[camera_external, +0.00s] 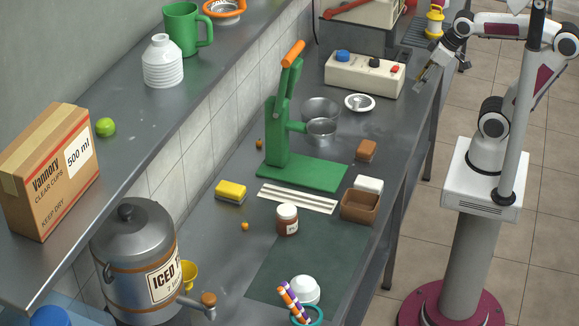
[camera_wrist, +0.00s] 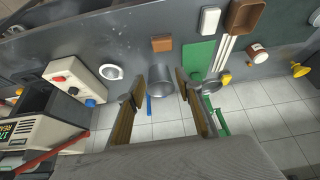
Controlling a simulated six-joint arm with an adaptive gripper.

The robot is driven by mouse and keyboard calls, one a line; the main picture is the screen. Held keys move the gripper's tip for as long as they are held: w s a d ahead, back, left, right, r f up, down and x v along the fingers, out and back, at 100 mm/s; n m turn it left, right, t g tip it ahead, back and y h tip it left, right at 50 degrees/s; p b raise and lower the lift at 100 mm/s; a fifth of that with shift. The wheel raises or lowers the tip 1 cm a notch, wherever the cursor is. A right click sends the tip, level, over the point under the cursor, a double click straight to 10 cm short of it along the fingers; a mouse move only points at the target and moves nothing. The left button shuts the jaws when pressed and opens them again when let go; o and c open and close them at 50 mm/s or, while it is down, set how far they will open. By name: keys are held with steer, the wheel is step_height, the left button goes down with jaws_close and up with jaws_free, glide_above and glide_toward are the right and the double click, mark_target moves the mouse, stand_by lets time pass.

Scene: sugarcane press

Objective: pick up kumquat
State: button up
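Two small orange fruits that look like kumquats lie on the steel counter in the external view: one fruit (camera_external: 245,226) in front of the yellow sponge, and another fruit (camera_external: 259,144) left of the green press, near the tiled wall. My gripper (camera_external: 429,76) is at the far right end of the counter, high and well away from both fruits. In the wrist view my gripper (camera_wrist: 158,97) has its fingers spread, with nothing held between them.
The green press (camera_external: 278,140), metal pots (camera_external: 320,108), a yellow sponge (camera_external: 230,192), a jar (camera_external: 287,220) and a brown tray (camera_external: 360,206) stand on the counter. A control box (camera_external: 363,75) is near my gripper. The dark mat (camera_external: 270,275) has some bare room.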

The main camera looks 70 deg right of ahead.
steer(key=w+a+r+n, duration=0.1)
steer(key=w+a+r, duration=0.15)
steer(key=w, duration=1.15)
steer(key=n+g+y, duration=0.1)
steer(key=n+y, duration=0.1)
steer(key=n, duration=0.2)
glide_above(259, 143)
steer(key=s+d, duration=0.3)
step_height(259, 143, down, 26)
steer(key=shift+a+r, duration=0.25)
steer(key=shift+g, duration=0.3)
steer(key=shift+x, duration=1.3)
steer(key=shift+w, duration=0.1)
steer(key=shift+x, duration=2.6)
